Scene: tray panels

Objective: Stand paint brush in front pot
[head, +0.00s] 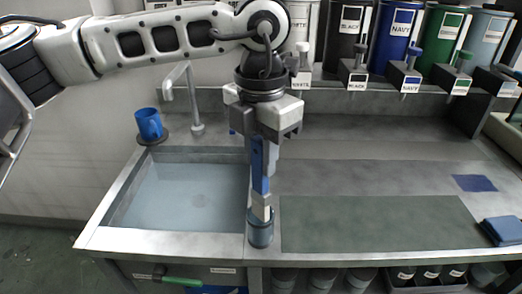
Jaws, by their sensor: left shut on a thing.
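My left gripper (262,143) points straight down over the strip of counter right of the sink. It is shut on the paint brush (260,172), which has a blue handle and a pale lower end. The brush hangs upright, pale end down. The front pot (260,230), small, round and blue-grey, stands at the counter's front edge directly below. The brush's lower end is at the pot's mouth; I cannot tell how far inside it is or whether it touches the bottom. My right gripper is out of view.
A water-filled sink (128,205) lies left of the pot, with a tap (190,100) and a blue mug (149,123) behind. A dark green mat (380,224) lies right, with a blue folded cloth (503,230) beyond. Labelled paint containers (397,35) line the back.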

